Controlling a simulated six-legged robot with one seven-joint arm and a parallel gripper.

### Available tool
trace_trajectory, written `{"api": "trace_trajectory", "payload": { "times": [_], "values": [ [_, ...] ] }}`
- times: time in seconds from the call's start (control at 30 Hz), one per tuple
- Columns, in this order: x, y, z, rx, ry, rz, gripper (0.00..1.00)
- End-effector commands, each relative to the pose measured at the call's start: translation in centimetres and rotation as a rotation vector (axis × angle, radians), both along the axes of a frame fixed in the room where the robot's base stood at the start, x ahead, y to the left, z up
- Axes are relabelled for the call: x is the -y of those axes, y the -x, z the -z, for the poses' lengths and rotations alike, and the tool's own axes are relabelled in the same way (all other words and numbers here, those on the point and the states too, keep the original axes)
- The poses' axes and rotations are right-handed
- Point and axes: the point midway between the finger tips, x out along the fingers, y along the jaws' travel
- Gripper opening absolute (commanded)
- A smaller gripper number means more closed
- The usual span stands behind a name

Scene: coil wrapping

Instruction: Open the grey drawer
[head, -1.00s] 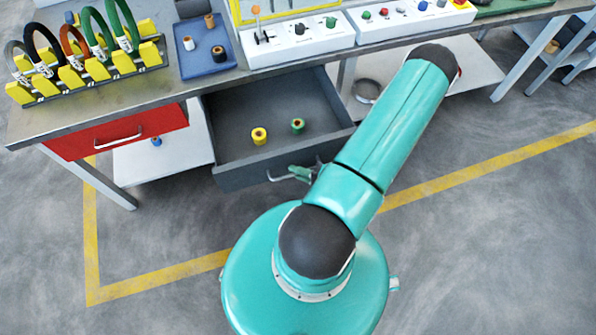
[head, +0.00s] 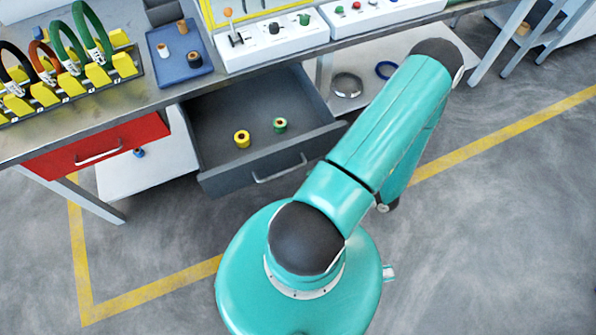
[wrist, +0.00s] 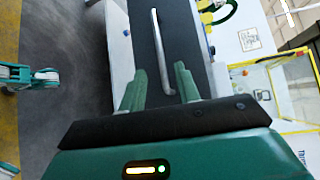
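The grey drawer (head: 218,181) stands pulled out under the workbench in the head view, its inside showing. A yellow spool (head: 242,139) and a green spool (head: 280,125) stand in it. Its silver bar handle (head: 281,170) is clear of my arm there. In the wrist view, the dark drawer front (wrist: 180,45) and the handle (wrist: 156,40) lie ahead of my gripper (wrist: 159,70). Its two green fingers are spread apart with nothing held. The handle appears beyond the fingertips, its lower end between them in the picture. My gripper is hidden behind my arm in the head view.
A red drawer (head: 95,146) is shut at the left. The bench top holds a rack of coils (head: 60,75), a blue tray (head: 178,68) and a white control box (head: 270,45). A lower shelf (head: 370,62) carries rings. Open floor lies at the right.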

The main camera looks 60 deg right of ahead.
Motion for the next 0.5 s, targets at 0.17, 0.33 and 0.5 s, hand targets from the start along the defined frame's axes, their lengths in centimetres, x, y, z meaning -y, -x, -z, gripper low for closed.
{"api": "trace_trajectory", "payload": {
  "times": [0.17, 0.33, 0.5],
  "values": [
    [0.5, 2.5, -0.4, 0.000, 0.001, 0.001, 0.32],
    [0.7, 3.2, -0.5, 0.001, 0.000, 0.001, 0.32],
    [0.6, 3.2, -0.5, 0.001, 0.000, 0.000, 0.32]
  ]
}}
